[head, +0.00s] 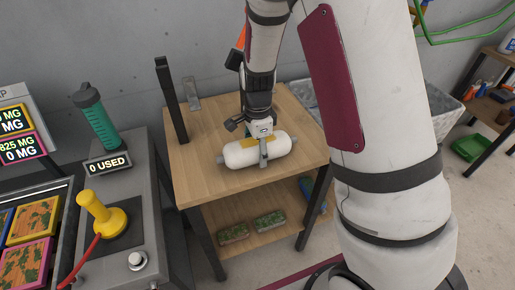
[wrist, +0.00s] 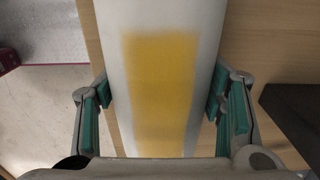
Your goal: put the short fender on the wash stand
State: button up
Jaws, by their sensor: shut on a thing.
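The short fender (head: 240,156) is a white cylinder with rounded ends and a yellow patch. It lies level over the light wooden top of a two-tier stand (head: 215,122), near its front edge. I cannot tell whether it rests on the wood or is just above it. My gripper (head: 263,150) comes down from above and is shut across the fender's middle. In the wrist view the fender (wrist: 160,80) runs between my gripper's green-padded fingers (wrist: 162,100), one on each side. No label shows whether this stand is the wash stand.
A dark upright post (head: 172,100) and a metal bracket (head: 192,92) stand at the tabletop's back left. Green-topped blocks (head: 270,220) lie on the lower shelf. A grey console with a yellow joystick (head: 102,213) and a green bottle (head: 97,117) is at left.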

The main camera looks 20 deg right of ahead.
jog(key=shift+f, duration=0.2)
dwell(0.3)
jog(key=o, duration=1.6)
jog(key=shift+c, duration=0.2)
notch_tip(320, 180, up, 12)
grip_shut()
dwell(0.7)
